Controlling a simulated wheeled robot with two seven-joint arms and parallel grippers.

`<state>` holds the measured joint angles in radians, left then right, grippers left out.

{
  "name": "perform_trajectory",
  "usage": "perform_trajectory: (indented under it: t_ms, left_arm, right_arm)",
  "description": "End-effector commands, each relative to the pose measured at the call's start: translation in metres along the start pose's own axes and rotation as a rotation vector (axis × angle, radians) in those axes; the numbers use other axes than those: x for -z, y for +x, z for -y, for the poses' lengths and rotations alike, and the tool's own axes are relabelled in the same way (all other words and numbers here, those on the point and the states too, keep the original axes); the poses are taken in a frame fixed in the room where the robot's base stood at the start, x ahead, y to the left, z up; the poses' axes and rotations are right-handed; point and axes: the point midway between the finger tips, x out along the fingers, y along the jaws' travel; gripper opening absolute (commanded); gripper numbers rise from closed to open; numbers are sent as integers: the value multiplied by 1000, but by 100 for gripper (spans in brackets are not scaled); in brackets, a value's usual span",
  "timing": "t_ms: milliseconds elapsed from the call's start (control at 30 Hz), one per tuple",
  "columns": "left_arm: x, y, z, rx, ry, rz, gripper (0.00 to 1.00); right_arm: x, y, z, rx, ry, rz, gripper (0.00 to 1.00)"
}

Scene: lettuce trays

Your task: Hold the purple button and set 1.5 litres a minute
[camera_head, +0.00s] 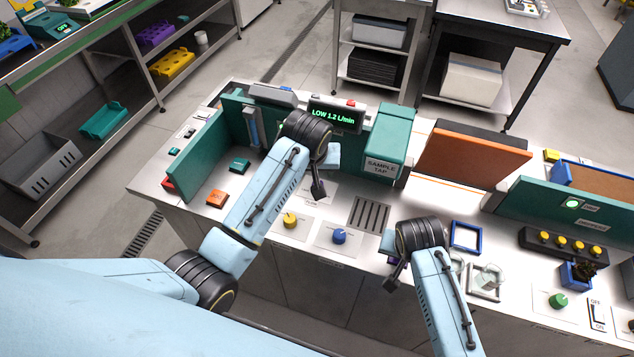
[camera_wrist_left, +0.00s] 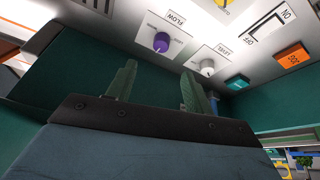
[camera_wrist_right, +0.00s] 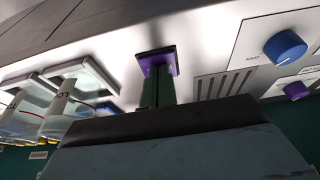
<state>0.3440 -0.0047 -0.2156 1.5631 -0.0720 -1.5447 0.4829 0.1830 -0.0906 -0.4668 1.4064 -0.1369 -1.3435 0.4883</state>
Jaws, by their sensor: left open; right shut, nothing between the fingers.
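The display (camera_head: 335,114) reads "LOW 1.2 L/min" in green. A purple knob (camera_wrist_left: 161,42) on the FLOW plate shows in the left wrist view; it also shows in the right wrist view (camera_wrist_right: 296,90). My left gripper (camera_wrist_left: 158,90) is open, its green fingers spread below the knob in that picture, apart from it. The purple button (camera_wrist_right: 157,62), with a dark edge, is at the tips of my right gripper (camera_wrist_right: 157,90). The right fingers are shut together and seem to touch it; how far it is pressed I cannot tell. My arms hide most of both contacts in the head view.
A blue knob (camera_head: 339,236) and a yellow knob (camera_head: 290,220) are on the front of the bench. The teal sample tap (camera_head: 385,140) and a drain grille (camera_head: 369,214) lie between my arms.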

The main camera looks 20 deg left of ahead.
Motion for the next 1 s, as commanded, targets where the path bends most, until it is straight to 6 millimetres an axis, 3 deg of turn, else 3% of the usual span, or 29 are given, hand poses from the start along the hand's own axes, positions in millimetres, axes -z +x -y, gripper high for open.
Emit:
perform_trajectory:
  t_ms: [267, 700, 1000]
  left_arm:
    - [-2, 10, 2, 18, -75, -15, 52]
    - [0, 76, 3, 18, -72, -14, 52]
    - [1, 108, 3, 16, -71, -15, 52]
  right_arm:
    - [-4, 3, -1, -4, -1, 10, 0]
    - [-4, 3, -1, -4, -1, 10, 0]
    - [-4, 3, -1, -4, -1, 10, 0]
